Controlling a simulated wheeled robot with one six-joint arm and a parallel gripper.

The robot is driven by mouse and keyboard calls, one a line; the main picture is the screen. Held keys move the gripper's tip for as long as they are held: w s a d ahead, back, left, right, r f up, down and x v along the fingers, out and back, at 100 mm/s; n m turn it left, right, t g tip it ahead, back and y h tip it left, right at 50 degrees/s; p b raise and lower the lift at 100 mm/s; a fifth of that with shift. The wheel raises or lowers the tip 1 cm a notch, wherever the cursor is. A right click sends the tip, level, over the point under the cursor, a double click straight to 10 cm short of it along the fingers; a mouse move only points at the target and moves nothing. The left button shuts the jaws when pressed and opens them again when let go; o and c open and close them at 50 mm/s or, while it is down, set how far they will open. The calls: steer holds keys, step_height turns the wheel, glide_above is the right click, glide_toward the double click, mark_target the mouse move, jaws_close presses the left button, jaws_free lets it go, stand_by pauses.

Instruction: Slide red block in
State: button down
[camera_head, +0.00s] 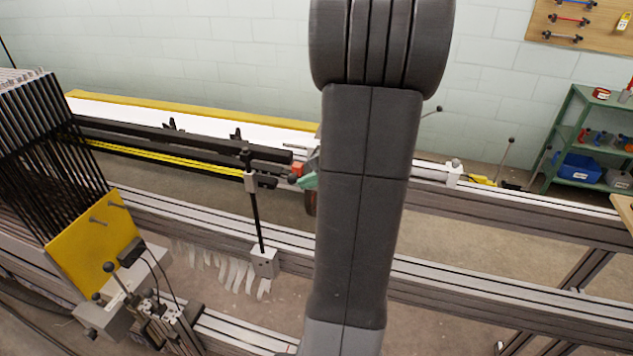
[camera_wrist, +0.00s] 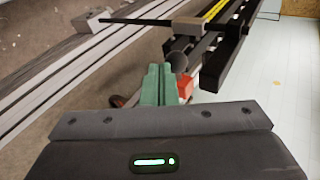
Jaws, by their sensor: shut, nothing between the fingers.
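The red block (camera_head: 297,169) is a small red piece at the right end of a dark horizontal rail, just left of my arm in the head view. In the wrist view the red block (camera_wrist: 185,88) shows right beside my green fingers. My gripper (camera_wrist: 157,80) is shut, with its two fingers together and nothing between them. Its green tip (camera_head: 308,181) shows in the head view next to the block, partly hidden by my arm. I cannot tell whether the fingers touch the block. The dark rail (camera_head: 200,140) runs left from the block.
A black upright rod (camera_head: 256,215) with a ball top stands just left of the block on a grey clamp (camera_head: 263,262). A yellow strip (camera_head: 165,158) runs along the rail. Long aluminium beams (camera_head: 480,215) cross the scene. A green shelf (camera_head: 590,140) stands far right.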

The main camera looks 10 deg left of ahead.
stand_by(0.3)
steer(key=a, duration=0.2)
steer(key=w+a+b, duration=0.1)
steer(key=a, duration=0.2)
steer(key=a+b, duration=0.1)
steer(key=a, duration=0.1)
steer(key=shift+w+a, duration=0.25)
steer(key=shift+a, duration=0.15)
